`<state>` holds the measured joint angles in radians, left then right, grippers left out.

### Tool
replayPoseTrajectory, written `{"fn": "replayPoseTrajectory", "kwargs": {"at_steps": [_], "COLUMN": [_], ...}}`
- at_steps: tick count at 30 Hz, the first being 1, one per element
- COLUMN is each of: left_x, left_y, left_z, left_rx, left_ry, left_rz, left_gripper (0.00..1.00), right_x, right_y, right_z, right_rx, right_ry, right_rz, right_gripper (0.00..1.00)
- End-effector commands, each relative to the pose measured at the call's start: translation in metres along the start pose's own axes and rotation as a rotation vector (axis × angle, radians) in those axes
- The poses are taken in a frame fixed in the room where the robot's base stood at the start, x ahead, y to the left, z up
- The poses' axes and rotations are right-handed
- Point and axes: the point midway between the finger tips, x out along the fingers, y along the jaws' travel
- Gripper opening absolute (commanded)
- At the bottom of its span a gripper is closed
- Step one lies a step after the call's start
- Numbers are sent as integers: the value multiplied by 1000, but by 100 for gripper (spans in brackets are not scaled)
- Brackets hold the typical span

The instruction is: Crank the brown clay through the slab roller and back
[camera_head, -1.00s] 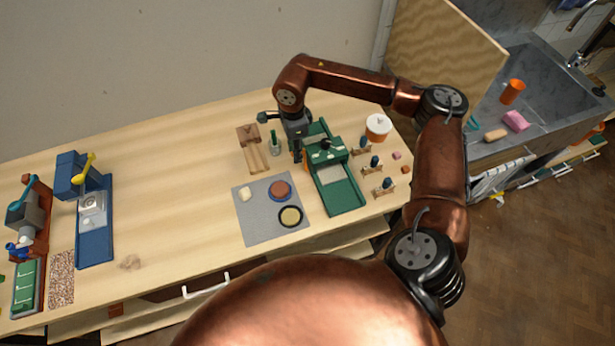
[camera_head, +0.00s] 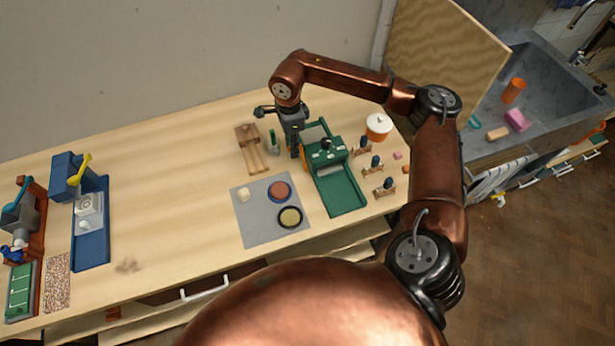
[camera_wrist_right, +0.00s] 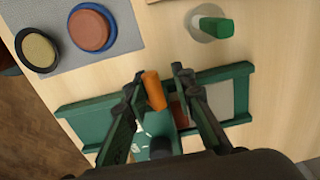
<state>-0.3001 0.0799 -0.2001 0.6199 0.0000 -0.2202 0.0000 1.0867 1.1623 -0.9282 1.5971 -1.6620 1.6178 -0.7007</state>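The green slab roller (camera_head: 343,195) stands on the table's right part. Its front bed is bare green. In the right wrist view, a pale grey sheet (camera_wrist_right: 222,100) lies on the rear bed, with a reddish-brown piece, apparently the brown clay (camera_wrist_right: 178,113), beside the roller housing (camera_wrist_right: 154,143), partly hidden by a finger. My right gripper (camera_head: 296,154) is at the roller's left side. In the wrist view its fingers (camera_wrist_right: 159,80) flank the orange crank handle (camera_wrist_right: 154,91) closely and appear shut on it. My left gripper is not in view.
A grey mat (camera_head: 251,228) with two round discs and a pale lump lies left of the roller. A brush in a cup (camera_head: 274,148) and a wooden tool (camera_head: 250,150) stand behind the mat. Small stands (camera_head: 374,166) and a white-lidded orange pot (camera_head: 378,127) are at the right.

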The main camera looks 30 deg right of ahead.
Motion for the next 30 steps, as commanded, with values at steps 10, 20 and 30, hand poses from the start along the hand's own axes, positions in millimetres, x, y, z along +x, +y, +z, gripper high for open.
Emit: {"fn": "replayPoseTrajectory", "kwargs": {"at_steps": [10, 20, 30], "left_x": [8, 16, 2], "left_y": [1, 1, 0], "left_z": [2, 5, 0], "left_rx": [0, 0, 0], "left_ry": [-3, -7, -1], "left_rz": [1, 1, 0], "left_gripper": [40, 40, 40], "right_x": [9, 18, 7], "right_y": [-7, -18, -2], "right_z": [0, 1, 0], "right_rx": [2, 0, -1], "right_ry": [0, 0, 0], "right_rz": [1, 0, 0], "right_gripper": [23, 23, 23]}}
